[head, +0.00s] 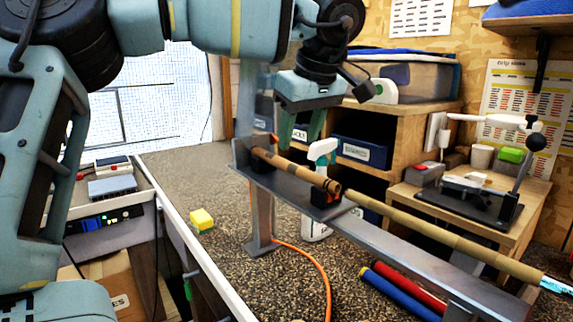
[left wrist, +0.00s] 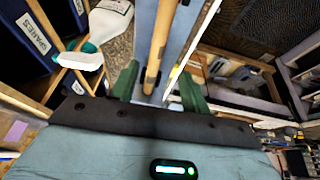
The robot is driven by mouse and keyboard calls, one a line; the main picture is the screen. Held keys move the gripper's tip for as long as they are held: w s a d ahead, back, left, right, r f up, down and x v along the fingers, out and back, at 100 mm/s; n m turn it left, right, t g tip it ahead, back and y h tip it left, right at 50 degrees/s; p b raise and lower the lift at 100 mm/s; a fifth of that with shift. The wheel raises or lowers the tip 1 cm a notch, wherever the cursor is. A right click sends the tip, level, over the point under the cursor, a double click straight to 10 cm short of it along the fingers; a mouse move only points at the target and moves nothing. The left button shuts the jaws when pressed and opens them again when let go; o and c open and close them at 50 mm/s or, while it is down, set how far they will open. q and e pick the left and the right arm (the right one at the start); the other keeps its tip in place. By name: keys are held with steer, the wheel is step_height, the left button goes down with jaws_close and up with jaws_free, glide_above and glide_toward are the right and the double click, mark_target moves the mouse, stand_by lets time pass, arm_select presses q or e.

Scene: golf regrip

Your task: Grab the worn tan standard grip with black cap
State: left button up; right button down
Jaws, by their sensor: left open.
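The worn tan grip (head: 290,168) lies along a grey metal bench stand, with dark worn patches near its right end. Its cap end, at the left, is hard to make out. In the left wrist view the tan grip (left wrist: 160,40) runs down from the top edge, with a dark patch near its lower visible end. My left gripper (head: 299,130) has green fingers and is open, just above and behind the grip in the head view. In the left wrist view the grip appears between the open fingers (left wrist: 160,88); contact cannot be told. My right gripper is not in view.
A tan shaft (head: 440,235) extends right from the grip along a grey beam (head: 410,248). A white and green spray bottle (head: 322,170) stands close behind the stand. Red (head: 408,286) and blue (head: 400,290) tubes lie on the bench. A yellow block (head: 201,219) sits left.

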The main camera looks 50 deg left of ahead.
mark_target(292, 163)
arm_select(q)
steer(key=shift+x, duration=1)
steer(key=shift+w+a+f, duration=0.1)
steer(key=shift+a, duration=0.05)
steer(key=shift+a+f, duration=0.2)
steer(key=shift+f, duration=0.15)
steer(key=x, duration=0.4)
steer(key=shift+w+a, duration=0.2)
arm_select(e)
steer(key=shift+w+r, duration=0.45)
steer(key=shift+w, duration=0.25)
